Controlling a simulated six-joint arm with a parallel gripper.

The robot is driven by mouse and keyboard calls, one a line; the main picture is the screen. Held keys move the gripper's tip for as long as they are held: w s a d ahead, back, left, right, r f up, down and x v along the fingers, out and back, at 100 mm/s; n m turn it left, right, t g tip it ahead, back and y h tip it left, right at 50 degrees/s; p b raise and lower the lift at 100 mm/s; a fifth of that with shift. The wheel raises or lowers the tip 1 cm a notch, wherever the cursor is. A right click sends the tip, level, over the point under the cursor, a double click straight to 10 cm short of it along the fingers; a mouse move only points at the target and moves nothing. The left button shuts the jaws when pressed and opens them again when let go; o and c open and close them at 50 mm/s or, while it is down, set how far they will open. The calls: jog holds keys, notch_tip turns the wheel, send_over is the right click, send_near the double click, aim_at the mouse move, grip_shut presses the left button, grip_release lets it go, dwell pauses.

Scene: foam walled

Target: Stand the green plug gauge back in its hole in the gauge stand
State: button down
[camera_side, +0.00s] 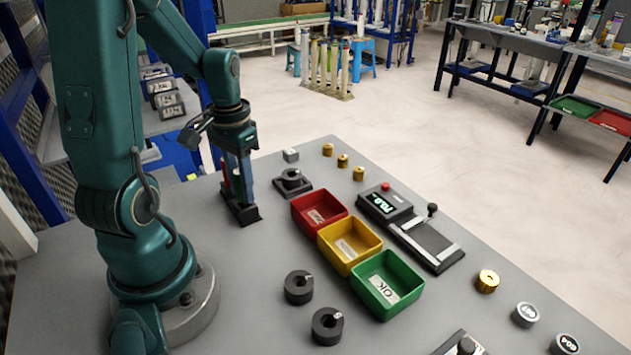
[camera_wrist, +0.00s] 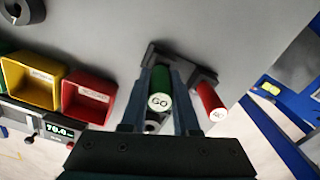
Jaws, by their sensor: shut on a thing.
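The green plug gauge (camera_wrist: 161,82), its end face marked GO, stands between the two fingers of my gripper (camera_wrist: 163,72) in the wrist view. My gripper is shut on it. The black gauge stand (camera_wrist: 201,75) lies just beyond the fingertips; it also shows in the side view (camera_side: 246,215), with my gripper (camera_side: 242,195) right above it, pointing down. The red plug gauge (camera_wrist: 209,100) stands in the stand beside the green one. The green gauge's lower end and the hole are hidden, so I cannot tell whether it is in the hole.
A black ring on a block (camera_side: 291,181) is close right of the stand. Red (camera_side: 318,211), yellow (camera_side: 349,246) and green (camera_side: 387,284) trays run towards the front right. Two dark rings (camera_side: 299,287) (camera_side: 327,326) lie in front. The bench left of the rings is clear.

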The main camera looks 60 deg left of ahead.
jog(key=shift+f, duration=0.75)
jog(key=c, duration=0.6)
grip_release()
jog(key=shift+r, duration=2.55)
jog(key=shift+w+d+r, duration=0.15)
jog(key=shift+d+r, duration=0.05)
jog(key=shift+r, duration=0.2)
jog(key=d+r+m+t, duration=0.1)
jog(key=d+r+t, duration=0.1)
jog(key=d, duration=0.3)
jog(key=s+d+r+m+t, duration=0.1)
jog(key=d+r, duration=0.1)
jog(key=d, duration=0.3)
jog(key=s+d+r+m+t, duration=0.1)
jog(key=d+r+t, duration=0.1)
jog(key=d, duration=0.3)
jog(key=shift+d+r+m+t, duration=0.2)
jog(key=shift+r+m+t, duration=0.1)
jog(key=shift+m, duration=0.1)
